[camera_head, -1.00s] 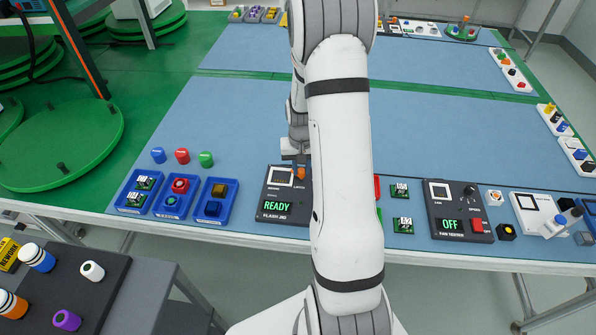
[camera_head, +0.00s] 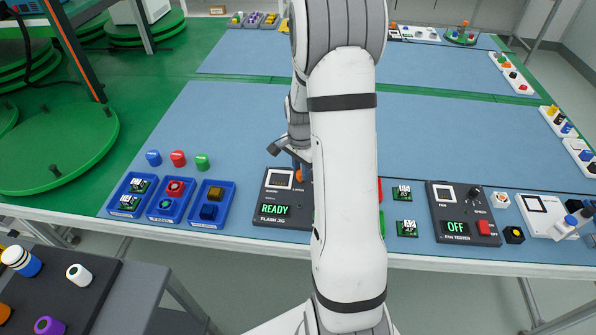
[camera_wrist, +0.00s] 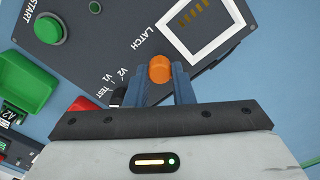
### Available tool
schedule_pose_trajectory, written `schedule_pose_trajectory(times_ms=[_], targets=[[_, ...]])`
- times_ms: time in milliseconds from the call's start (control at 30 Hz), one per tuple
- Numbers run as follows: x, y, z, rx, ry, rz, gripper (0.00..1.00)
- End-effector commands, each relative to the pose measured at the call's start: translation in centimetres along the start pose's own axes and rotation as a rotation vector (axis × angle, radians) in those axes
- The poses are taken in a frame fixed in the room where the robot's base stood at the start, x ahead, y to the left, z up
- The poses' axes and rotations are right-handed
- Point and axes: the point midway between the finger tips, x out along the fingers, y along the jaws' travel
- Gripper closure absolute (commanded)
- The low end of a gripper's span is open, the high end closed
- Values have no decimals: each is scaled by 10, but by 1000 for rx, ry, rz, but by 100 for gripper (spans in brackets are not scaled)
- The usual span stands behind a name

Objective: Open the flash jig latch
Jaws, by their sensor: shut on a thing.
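The dark flash jig (camera_head: 262,222) stands at the table's front edge, its display reading READY. It also shows in the wrist view (camera_wrist: 95,50), with a LATCH label, a white-framed square pocket and a green START button (camera_wrist: 48,29). The orange latch knob (camera_wrist: 160,68) sits beside the LATCH label and the pocket's corner. My gripper (camera_wrist: 159,76) is shut on the orange knob, with one blue finger on each side. In the head view my gripper (camera_head: 300,165) is at the jig's upper right, and my arm hides the jig's right part.
Blue bins (camera_head: 170,198) with small parts stand left of the jig, with coloured caps behind them. Green circuit boards (camera_head: 404,194) and the fan tester (camera_head: 461,213), reading OFF, are to the right. The blue table behind the jig (camera_head: 220,130) is clear.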

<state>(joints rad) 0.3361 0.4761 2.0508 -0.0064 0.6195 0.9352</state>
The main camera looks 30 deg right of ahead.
Motion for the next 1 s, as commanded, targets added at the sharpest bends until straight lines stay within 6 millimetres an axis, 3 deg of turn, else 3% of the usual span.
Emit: schedule_pose_trajectory(times_ms=[300,833,867,1000], targets=[[1,-2,2,111,-3,-1,100],[0,-2,2,130,-2,-3,100],[0,-2,2,129,-2,-4,76],[0,-2,1,129,-1,-3,65]])
